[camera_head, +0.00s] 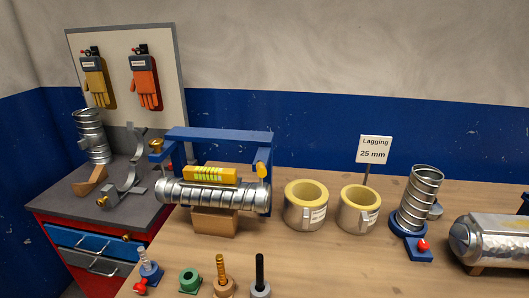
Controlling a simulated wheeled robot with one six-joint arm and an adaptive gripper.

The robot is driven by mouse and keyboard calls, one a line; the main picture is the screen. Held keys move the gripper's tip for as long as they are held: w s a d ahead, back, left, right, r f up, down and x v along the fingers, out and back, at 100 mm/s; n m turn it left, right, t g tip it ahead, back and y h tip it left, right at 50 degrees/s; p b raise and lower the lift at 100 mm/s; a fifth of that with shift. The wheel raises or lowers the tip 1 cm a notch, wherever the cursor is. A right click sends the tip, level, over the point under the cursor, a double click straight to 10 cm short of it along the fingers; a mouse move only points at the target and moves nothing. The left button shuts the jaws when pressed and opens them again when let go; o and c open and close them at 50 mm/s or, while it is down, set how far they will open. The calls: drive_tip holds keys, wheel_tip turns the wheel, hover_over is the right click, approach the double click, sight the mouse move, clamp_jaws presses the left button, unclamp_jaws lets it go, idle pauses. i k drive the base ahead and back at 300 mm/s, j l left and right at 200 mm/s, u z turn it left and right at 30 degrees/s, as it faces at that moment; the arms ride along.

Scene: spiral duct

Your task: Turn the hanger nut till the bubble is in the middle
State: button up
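A ribbed silver spiral duct (185,194) lies roughly level under a blue beam frame (220,134). A yellow spirit level (210,173) with a green-yellow vial rests along the top of the duct. The bubble is too small to make out. A brass nut-like piece (156,146) sits at the left end of the blue beam, above the duct's left end; it looks like the hanger nut. A yellow piece (262,170) hangs at the frame's right post. My gripper is not in view.
A wooden block (213,222) stands under the duct. Small fittings, including a green one (189,281) and a black rod (260,275), stand at the front edge. Two lagging rings (307,205) and an upright duct (418,198) stand right. A dark-topped cabinet (66,200) adjoins left.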

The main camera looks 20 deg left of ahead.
sight(156, 143)
drive_tip(key=u, duration=1.3)
